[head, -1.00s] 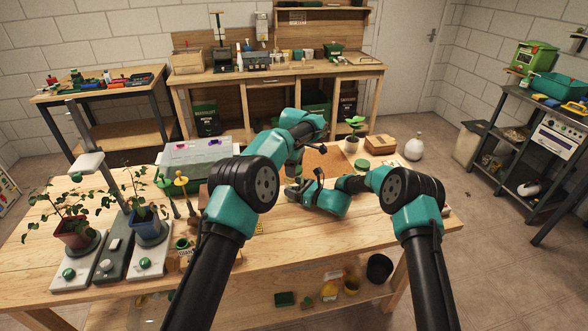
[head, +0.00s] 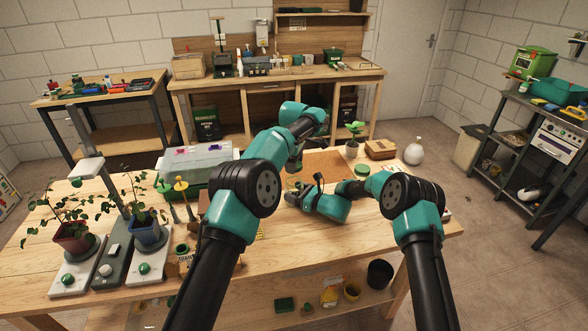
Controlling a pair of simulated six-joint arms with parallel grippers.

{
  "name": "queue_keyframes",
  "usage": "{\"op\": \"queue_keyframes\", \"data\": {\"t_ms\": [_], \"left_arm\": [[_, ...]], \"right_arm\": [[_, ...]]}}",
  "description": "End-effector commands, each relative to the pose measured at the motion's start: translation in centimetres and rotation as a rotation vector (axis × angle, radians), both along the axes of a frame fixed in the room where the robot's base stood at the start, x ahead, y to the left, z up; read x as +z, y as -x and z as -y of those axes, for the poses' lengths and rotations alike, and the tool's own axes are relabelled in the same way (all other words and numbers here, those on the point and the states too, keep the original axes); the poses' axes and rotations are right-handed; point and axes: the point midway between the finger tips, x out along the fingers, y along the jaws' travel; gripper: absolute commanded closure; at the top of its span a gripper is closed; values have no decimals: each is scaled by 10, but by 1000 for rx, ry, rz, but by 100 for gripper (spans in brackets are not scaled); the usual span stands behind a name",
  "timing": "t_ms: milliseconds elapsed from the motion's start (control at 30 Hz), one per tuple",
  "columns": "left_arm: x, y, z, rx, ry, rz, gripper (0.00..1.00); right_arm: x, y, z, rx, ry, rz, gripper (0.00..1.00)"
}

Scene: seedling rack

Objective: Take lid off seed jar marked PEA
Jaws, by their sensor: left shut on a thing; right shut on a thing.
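A small amber-looking jar (head: 292,183) stands on the bench mat's left side, mostly hidden; no PEA marking can be read on it. My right gripper (head: 291,196) is low at the jar's near side and shut on it. My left gripper (head: 295,168) points down just above the jar, with a small gap between them. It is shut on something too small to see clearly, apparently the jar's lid. A green round lid (head: 361,170) shows to the right, behind my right forearm.

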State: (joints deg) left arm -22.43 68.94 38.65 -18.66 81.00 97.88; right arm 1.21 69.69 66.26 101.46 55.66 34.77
Motion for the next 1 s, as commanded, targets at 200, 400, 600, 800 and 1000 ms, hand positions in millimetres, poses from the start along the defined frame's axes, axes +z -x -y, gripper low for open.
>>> {"op": "queue_keyframes", "data": {"t_ms": [200,400,600,800,1000], "left_arm": [[7,0,0,0,0,-1,66],[7,0,0,0,0,-1,66],[7,0,0,-1,0,-1,66],[7,0,0,-1,0,-1,66],[7,0,0,-1,0,-1,66]], "right_arm": [[0,0,0,0,0,0,93],[0,0,0,0,-1,-1,19],[0,0,0,0,0,0,0],[0,0,0,0,0,0,0],[0,4,8,-1,0,0,0]]}}
